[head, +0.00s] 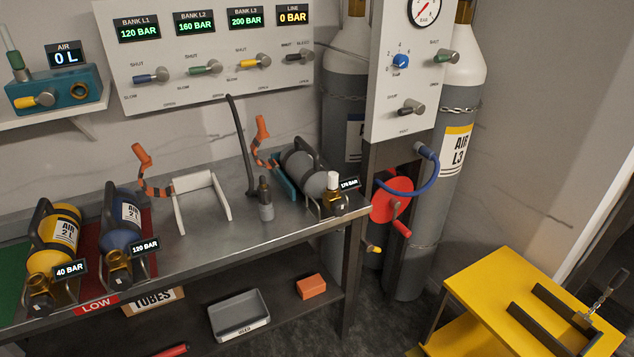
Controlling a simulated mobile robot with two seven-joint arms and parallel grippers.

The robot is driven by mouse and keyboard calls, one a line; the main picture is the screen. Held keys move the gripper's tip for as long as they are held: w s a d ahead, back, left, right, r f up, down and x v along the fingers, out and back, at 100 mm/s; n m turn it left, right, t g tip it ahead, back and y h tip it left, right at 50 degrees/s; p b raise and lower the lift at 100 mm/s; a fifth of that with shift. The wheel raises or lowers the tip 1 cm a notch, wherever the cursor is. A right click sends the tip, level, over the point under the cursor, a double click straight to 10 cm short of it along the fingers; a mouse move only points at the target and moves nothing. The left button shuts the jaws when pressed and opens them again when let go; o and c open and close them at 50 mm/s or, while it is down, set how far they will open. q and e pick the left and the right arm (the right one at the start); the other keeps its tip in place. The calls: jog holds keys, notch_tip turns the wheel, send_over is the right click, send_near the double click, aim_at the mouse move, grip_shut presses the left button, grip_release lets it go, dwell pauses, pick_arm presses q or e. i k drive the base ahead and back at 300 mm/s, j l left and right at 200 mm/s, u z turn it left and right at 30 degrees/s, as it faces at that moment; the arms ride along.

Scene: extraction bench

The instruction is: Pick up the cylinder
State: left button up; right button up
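Several cylinders are in the head view. A yellow cylinder (62,228) marked AIR 2 L lies in a rack at the left end of the bench, beside a 40 BAR display. A blue cylinder (121,234) lies to its right with a 120 BAR display. A grey cylinder (307,167) with a dark handle lies in a rack at the bench's right end, by a display that seems to read 170 BAR. Two tall grey cylinders stand chained behind, one labelled AIR L3 (456,145). Neither of my grippers is in view.
A valve panel (215,55) hangs behind. A yellow cart (490,285) stands at the right. A grey tray (238,311) sits on the lower shelf.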

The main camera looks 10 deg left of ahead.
aim_at(301, 164)
jog(key=i+j+z, duration=0.15)
jog(key=i+j, duration=0.55)
jog(key=j+z, duration=0.15)
jog(key=z, duration=0.95)
jog(key=i+j, duration=0.05)
